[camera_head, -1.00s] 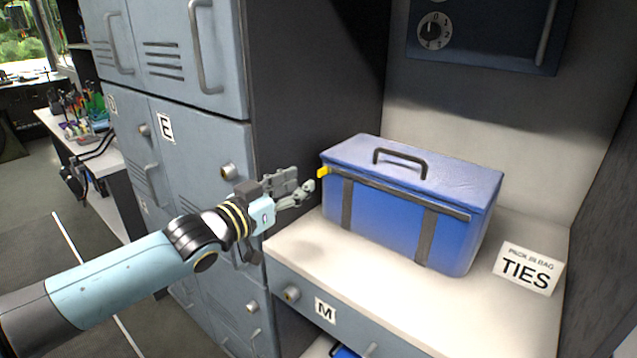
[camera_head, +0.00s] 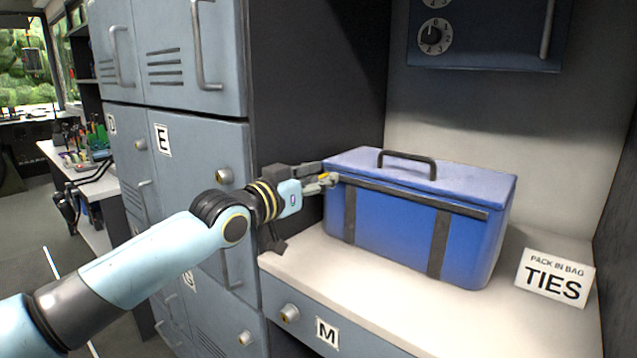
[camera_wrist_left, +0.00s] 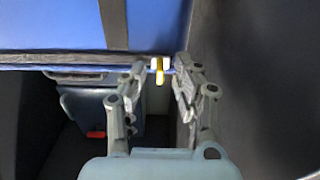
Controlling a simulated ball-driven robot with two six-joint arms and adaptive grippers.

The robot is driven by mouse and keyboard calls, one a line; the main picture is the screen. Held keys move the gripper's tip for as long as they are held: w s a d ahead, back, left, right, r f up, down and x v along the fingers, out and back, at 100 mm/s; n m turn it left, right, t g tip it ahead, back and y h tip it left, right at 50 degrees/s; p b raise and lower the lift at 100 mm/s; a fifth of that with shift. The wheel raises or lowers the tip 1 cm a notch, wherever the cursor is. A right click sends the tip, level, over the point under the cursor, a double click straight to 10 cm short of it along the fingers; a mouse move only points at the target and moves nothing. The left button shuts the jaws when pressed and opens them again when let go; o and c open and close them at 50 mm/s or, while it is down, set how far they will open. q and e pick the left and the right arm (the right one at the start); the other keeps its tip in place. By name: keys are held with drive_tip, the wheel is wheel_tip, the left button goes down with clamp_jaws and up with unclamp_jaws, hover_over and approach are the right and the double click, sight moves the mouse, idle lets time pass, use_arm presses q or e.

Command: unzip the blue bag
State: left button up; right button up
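The blue bag (camera_head: 400,222) stands on the light counter, its lid closed, with a dark handle on top and two dark vertical straps. A dark zipper line (camera_head: 420,199) runs along its upper front edge. The yellow zipper pull (camera_head: 324,177) is at the left end of that line; in the left wrist view the pull (camera_wrist_left: 159,70) lies between my fingertips. My left gripper (camera_head: 328,180) is at the bag's upper left corner. Its fingers (camera_wrist_left: 160,76) are apart on either side of the pull, with gaps visible. My right gripper is not in view.
A white sign reading "PACK IN BAG TIES" (camera_head: 555,277) stands on the counter (camera_head: 345,268) right of the bag. Grey lockers (camera_head: 190,170) are at the left. A dark blue cabinet with dials (camera_head: 490,38) hangs above. Dark panels flank the alcove.

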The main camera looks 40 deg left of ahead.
use_arm(q)
drive_tip(key=shift+c, duration=0.2)
clamp_jaws()
